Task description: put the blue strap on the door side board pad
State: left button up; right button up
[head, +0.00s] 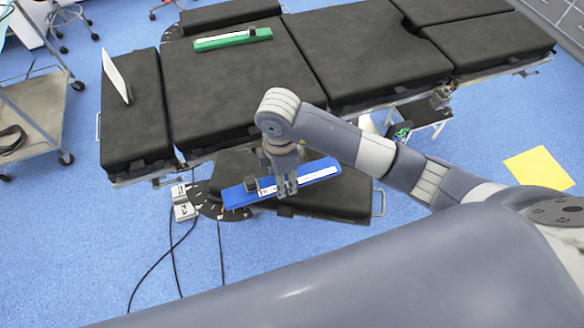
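The blue strap (235,196) is a long blue bar with a white printed strip and a small dark buckle. It lies over, or just above, a black side board pad (345,197) at the near side of the operating table; contact is unclear. My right gripper (287,191) points down at the middle of the strap, its fingers overlapping it. Whether the fingers are closed on it cannot be told. Another black board pad (225,12) projects from the table's far side. The picture does not show which board is the door side one. My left gripper is not in view.
The black operating table (215,95) fills the upper middle. A green strap (225,41) lies across its far part, and a white panel (117,76) stands at its left end. A trolley (40,100) is at left. Pedals (184,210) with cables are on the floor.

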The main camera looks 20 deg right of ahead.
jog(key=w+d, duration=0.2)
jog(key=shift+w+d, duration=0.1)
jog(key=shift+d, duration=0.2)
jog(key=shift+w+d+f+p, duration=0.15)
jog(key=shift+w+d+p, duration=0.1)
jog(key=shift+p, duration=0.05)
jog(key=shift+w+f, duration=0.1)
jog(key=shift+f, duration=0.1)
notch_tip(320, 180, down, 3)
jog(key=shift+r+p, duration=0.1)
jog(key=shift+p, duration=0.45)
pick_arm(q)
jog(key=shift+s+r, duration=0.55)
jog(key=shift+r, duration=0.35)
pick_arm(e)
jog(key=shift+f, duration=0.3)
jog(key=o, duration=1.1)
jog(key=shift+o, duration=0.2)
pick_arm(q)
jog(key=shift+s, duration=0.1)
